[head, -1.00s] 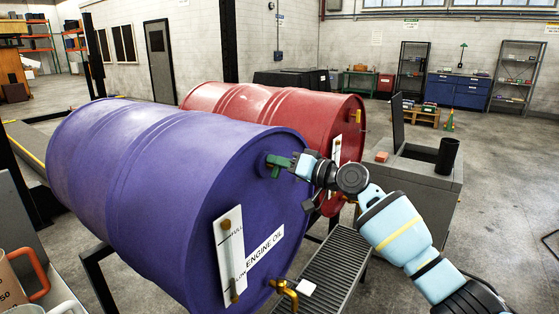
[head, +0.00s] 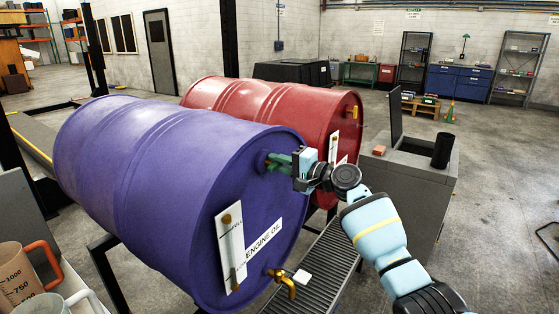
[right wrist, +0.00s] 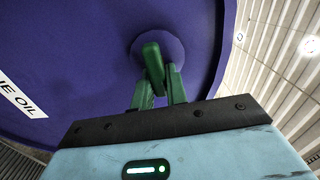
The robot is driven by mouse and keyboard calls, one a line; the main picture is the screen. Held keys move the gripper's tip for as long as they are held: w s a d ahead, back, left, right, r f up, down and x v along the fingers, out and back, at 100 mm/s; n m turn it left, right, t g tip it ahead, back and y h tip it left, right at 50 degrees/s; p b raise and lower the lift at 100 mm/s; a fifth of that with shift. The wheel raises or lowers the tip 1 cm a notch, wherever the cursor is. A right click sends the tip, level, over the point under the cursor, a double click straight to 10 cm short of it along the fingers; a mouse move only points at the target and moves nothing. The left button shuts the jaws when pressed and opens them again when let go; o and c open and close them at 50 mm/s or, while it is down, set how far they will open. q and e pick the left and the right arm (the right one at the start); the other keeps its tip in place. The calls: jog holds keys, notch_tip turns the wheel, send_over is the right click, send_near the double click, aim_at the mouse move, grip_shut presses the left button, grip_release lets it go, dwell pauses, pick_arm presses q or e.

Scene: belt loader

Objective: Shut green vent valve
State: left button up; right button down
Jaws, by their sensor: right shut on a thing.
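The green vent valve (head: 274,160) sits high on the flat end of the purple drum (head: 160,165) marked ENGINE OIL. In the right wrist view its green lever (right wrist: 153,62) stands out from a round purple boss. My right gripper (head: 287,162) reaches it from the right, and its green fingers (right wrist: 160,95) are closed around the lever's near part. The fingers hide some of the lever, so its exact angle is hard to read. My left gripper is not in view.
A red drum (head: 300,108) lies behind the purple one. A brass tap (head: 284,283) and a sight gauge (head: 229,248) are on the purple end, above a grated drain (head: 318,270). Measuring jugs (head: 25,275) stand at lower left. A grey cabinet (head: 412,190) is at right.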

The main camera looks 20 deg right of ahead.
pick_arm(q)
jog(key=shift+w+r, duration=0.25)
pick_arm(e)
jog(key=shift+m, duration=0.5)
jog(key=shift+f, duration=0.1)
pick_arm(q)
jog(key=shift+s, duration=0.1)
pick_arm(e)
jog(key=c, duration=1.4)
grip_release()
pick_arm(q)
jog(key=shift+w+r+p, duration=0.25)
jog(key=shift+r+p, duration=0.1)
jog(key=shift+p, duration=0.05)
pick_arm(e)
jog(key=v, duration=0.7)
jog(key=shift+s+d, duration=0.25)
jog(key=shift+s, duration=0.1)
